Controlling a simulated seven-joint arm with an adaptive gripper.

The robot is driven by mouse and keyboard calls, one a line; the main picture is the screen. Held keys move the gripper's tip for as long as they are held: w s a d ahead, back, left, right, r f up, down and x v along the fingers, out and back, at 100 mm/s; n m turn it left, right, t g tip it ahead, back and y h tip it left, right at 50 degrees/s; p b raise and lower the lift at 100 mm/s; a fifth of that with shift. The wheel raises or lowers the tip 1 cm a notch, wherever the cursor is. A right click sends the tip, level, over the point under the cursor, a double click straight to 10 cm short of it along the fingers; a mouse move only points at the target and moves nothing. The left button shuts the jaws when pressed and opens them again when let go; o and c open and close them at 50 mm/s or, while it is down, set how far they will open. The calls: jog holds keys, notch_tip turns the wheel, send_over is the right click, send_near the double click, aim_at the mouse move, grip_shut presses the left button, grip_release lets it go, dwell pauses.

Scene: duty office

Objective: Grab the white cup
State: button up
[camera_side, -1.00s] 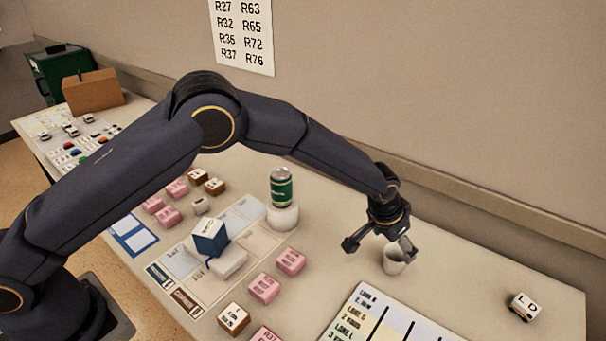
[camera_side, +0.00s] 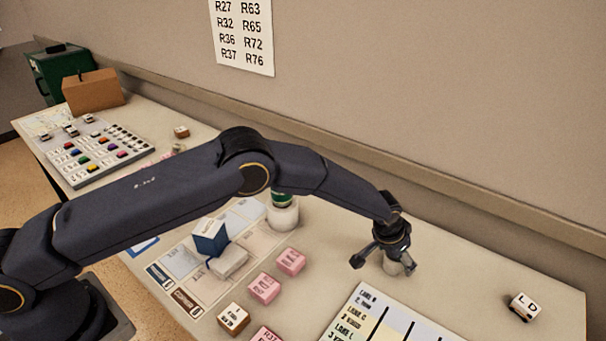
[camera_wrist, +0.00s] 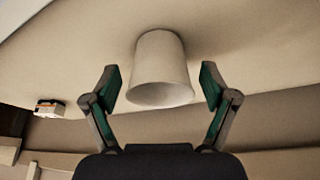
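The white cup (camera_wrist: 160,68) stands on the table in the wrist view, between the two open fingers of my gripper (camera_wrist: 160,88). A gap shows on each side between the cup and the fingers. In the side view my gripper (camera_side: 380,258) is low over the cup (camera_side: 394,267), with one finger out to the left. The gripper and wrist hide much of the cup there.
A labelled board (camera_side: 385,322) lies in front of the cup. An LD block (camera_side: 523,306) sits to the right. The wall (camera_side: 430,110) runs behind.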

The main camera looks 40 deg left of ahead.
jog(key=c, duration=0.6)
jog(key=shift+c, duration=0.2)
